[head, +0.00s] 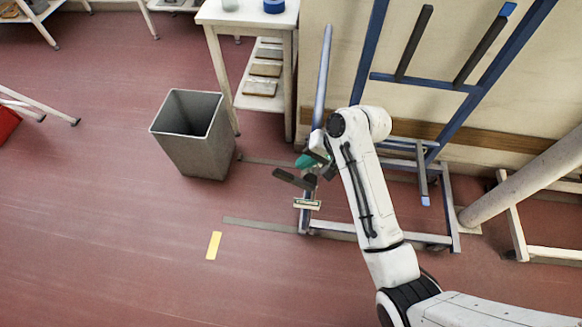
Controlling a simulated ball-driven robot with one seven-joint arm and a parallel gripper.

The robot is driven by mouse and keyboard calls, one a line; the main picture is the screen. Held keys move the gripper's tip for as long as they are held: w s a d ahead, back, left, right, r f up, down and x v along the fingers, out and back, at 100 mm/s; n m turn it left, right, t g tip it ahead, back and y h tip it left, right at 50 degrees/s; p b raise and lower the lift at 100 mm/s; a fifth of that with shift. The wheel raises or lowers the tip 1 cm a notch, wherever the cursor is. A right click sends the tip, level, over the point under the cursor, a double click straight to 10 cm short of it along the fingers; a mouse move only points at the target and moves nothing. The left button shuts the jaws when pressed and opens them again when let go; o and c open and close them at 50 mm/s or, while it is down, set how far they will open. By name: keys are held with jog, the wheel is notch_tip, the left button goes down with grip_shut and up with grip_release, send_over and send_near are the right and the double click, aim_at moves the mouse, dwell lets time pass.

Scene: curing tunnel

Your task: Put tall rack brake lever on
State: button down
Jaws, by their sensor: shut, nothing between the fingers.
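The tall rack (368,58) is a blue metal frame with dark arms, standing against the wall at the upper right. Its low base frame reaches toward me and carries a small pale label plate (307,204). A short dark bar (291,179) sticks out to the left just above that plate; it may be the brake lever, but I cannot tell its position. My gripper (312,164) is shut and empty at the rack's left front, close above the dark bar. A green part shows at my gripper. I cannot tell whether anything touches, and my arm hides part of the base.
A grey open bin (192,144) stands on the red floor left of the rack. A pale table (246,15) with a lower shelf is behind it. A pale thick post (530,178) leans at right.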

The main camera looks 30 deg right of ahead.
aim_at(285, 174)
jog(key=x, duration=0.6)
jog(key=shift+a+f, duration=0.1)
jog(key=shift+f, duration=0.1)
jog(key=shift+w, duration=0.1)
